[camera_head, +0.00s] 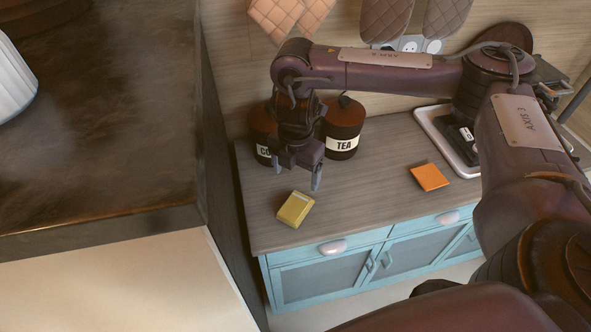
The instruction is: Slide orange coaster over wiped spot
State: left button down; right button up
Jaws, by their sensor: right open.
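The orange coaster (430,177) lies flat on the wooden counter (372,215), right of the middle and near the front edge. My right gripper (297,180) points down over the counter's left part, with its fingers apart and nothing between them. It is left of the coaster and well apart from it. A yellow sponge-like block (295,209) lies on the counter just below the gripper in the picture. I cannot make out a wiped spot on the wood. My left gripper is not in view.
A tea canister (342,128) and another dark canister (262,130) stand behind my gripper. A pale tray (436,125) with a dark item is at the back right. Blue cabinets (335,270) are below. A tall dark-topped unit (110,140) rises at left. The counter between block and coaster is clear.

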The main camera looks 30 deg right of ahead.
aim_at(428, 176)
jog(key=k+l, duration=0.1)
jog(key=k, duration=0.4)
jog(key=k+l, duration=0.1)
jog(key=k, duration=0.4)
